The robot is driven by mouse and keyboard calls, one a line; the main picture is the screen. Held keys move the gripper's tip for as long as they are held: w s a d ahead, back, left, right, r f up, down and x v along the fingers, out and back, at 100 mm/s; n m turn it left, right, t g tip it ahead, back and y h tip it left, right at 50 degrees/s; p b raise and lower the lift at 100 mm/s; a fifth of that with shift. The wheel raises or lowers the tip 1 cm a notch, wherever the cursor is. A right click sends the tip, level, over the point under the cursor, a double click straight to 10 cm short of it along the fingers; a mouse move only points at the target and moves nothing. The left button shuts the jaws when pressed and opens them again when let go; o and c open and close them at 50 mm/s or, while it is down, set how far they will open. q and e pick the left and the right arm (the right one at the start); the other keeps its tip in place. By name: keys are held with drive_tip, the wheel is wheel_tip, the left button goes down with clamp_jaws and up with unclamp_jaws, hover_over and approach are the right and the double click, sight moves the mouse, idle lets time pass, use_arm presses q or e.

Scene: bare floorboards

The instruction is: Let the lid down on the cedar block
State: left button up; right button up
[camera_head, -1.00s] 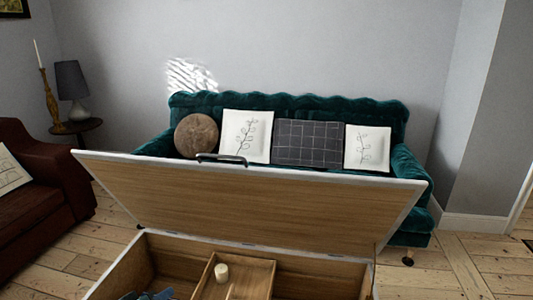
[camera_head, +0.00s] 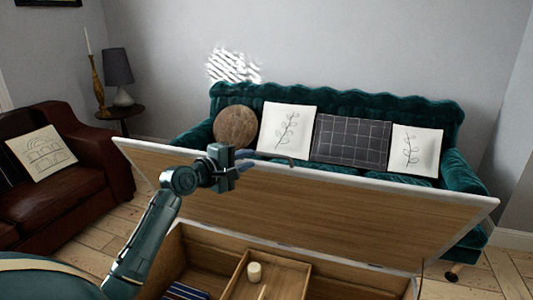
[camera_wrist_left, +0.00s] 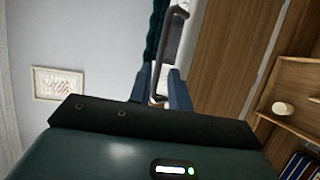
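The wooden lid (camera_head: 340,217) of a chest stands raised and tilted, white along its rim, with a dark handle (camera_head: 285,160) on its top edge. Below it the chest is open. A small cream cylinder (camera_head: 254,272), possibly the cedar block, stands in an inner wooden tray (camera_head: 290,272); it also shows in the left wrist view (camera_wrist_left: 282,108). My left gripper (camera_head: 248,160) is at the lid's top edge by the handle. In the left wrist view its fingers (camera_wrist_left: 161,88) are apart, with the handle (camera_wrist_left: 170,40) just beyond or between them; contact cannot be told. My right gripper is out of view.
A teal sofa (camera_head: 335,105) with several cushions stands behind the lid. A brown armchair (camera_head: 90,155) and a side table (camera_head: 122,112) with a lamp are at left. Striped blue cloth (camera_head: 186,291) lies in the chest. Floorboards (camera_head: 507,262) are clear at right.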

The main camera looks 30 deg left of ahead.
sight(263, 155)
use_arm(q)
drive_tip(key=x, duration=0.7)
drive_tip(key=shift+w, duration=0.3)
drive_tip(key=shift+c, duration=0.2)
drive_tip(key=shift+f, duration=0.1)
clamp_jaws()
